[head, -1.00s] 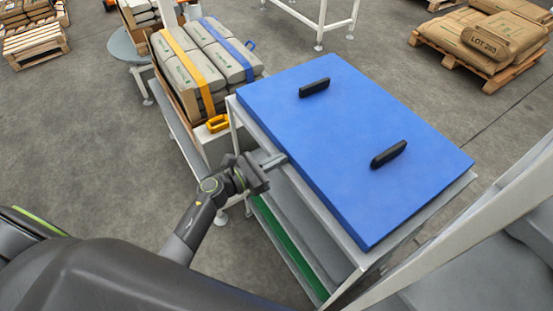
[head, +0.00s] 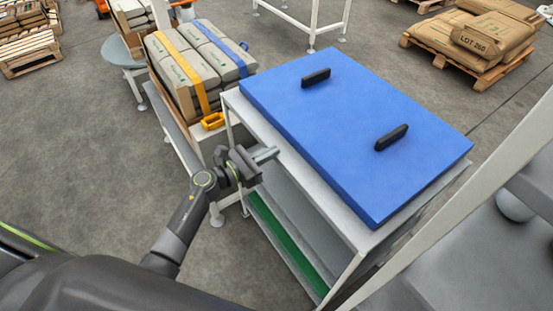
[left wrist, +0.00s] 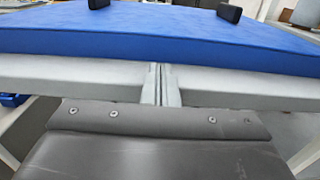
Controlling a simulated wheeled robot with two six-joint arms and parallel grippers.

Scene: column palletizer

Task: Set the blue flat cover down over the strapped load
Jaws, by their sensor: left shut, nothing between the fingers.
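The blue flat cover (head: 350,130) lies flat on a pale metal stand, with two black handles (head: 316,77) and (head: 391,137) on its top. It also shows in the left wrist view (left wrist: 160,42). The strapped load (head: 203,62) is a block of grey sacks with a yellow and a blue strap, at the upper left; its top is bare. My left gripper (head: 268,156) is shut and empty at the stand's near edge, just short of the cover. In the left wrist view its fingertips (left wrist: 161,85) are together, in front of the cover's side. My right gripper is out of view.
The stand (head: 345,238) has a bare strip of top along the near side and shelves below. Loaded pallets (head: 450,62) stand at the upper right. Open floor lies at the left.

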